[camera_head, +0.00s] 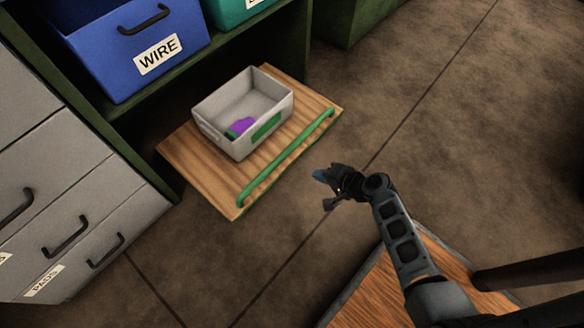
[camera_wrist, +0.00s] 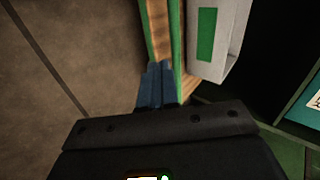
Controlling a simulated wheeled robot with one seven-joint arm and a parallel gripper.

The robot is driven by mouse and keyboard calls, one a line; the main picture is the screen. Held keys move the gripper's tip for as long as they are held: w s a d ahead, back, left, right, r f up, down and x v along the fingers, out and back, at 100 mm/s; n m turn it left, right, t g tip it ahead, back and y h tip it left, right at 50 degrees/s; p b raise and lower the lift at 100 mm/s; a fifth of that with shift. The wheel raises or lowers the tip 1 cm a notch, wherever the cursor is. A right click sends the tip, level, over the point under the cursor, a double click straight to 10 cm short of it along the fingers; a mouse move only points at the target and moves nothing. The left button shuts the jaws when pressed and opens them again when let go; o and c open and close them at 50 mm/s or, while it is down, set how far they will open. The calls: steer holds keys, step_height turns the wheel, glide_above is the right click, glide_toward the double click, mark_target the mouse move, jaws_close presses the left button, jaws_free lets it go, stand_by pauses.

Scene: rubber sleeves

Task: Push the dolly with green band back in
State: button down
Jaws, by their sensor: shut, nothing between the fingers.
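The wooden dolly (camera_head: 182,157) with a green bar (camera_head: 287,158) along its front edge sticks out from under the green shelf.
A blue bin (camera_head: 130,45) marked WIRE and a teal bin (camera_head: 232,12) sit on the shelf above. Grey drawers (camera_head: 60,200) with black handles stand at the left. The brown floor (camera_head: 400,60) right of the dolly is clear.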

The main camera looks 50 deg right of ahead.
steer(key=w+d+r+b+x, duration=0.1)
steer(key=b+x, duration=0.5)
steer(key=x, duration=0.9)
steer(key=shift+d+r+m, duration=0.15)
steer(key=shift+d+m, duration=0.15)
steer(key=shift+w, duration=0.1)
